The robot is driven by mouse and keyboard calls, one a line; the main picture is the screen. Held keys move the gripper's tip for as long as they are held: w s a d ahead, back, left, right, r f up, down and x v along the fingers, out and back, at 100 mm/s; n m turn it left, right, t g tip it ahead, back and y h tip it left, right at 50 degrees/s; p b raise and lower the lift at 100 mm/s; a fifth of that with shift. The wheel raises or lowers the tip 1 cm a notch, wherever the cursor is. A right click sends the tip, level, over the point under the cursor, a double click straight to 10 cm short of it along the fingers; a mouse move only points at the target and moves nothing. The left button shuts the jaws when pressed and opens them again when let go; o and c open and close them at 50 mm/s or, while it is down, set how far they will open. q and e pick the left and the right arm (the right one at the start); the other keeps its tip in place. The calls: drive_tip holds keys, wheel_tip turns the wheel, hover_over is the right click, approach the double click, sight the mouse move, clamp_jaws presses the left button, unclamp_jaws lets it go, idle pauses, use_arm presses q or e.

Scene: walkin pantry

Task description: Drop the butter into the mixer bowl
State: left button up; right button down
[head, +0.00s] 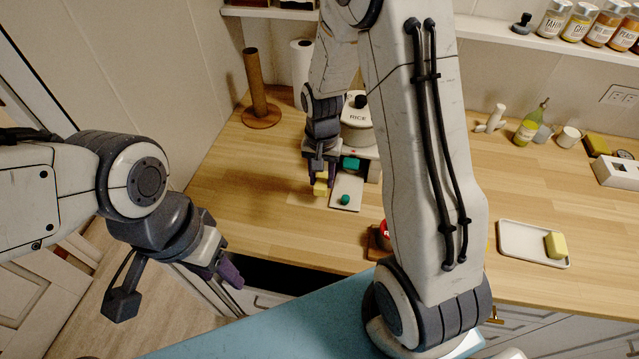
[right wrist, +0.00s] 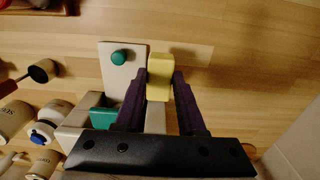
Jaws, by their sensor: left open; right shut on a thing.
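A yellow block of butter (head: 321,188) is between the purple fingers of my right gripper (head: 321,178), above the counter at the left of a white appliance. In the right wrist view the butter (right wrist: 160,78) sits between both fingertips. A second yellow block (head: 556,245) lies on a white tray (head: 520,240) at the right. The white appliance has a flat plate (head: 347,190) with a teal knob and a teal part behind it; I cannot make out a mixer bowl for certain. My left gripper (head: 226,272) is open and empty, low at the left, off the counter's front edge.
A canister marked RICE (head: 357,120) stands behind the appliance. A brown upright holder (head: 257,90) and a paper roll (head: 302,65) stand at the back left. A red item (head: 384,230) is partly hidden by my right arm. The front left counter is clear.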

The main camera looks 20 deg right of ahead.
sight(320, 189)
drive_tip(key=shift+w+a+f, duration=0.2)
drive_tip(key=shift+f+p, duration=0.5)
drive_tip(key=shift+f, duration=1.5)
drive_tip(key=shift+f, duration=0.1)
drive_tip(key=c, duration=0.5)
unclamp_jaws()
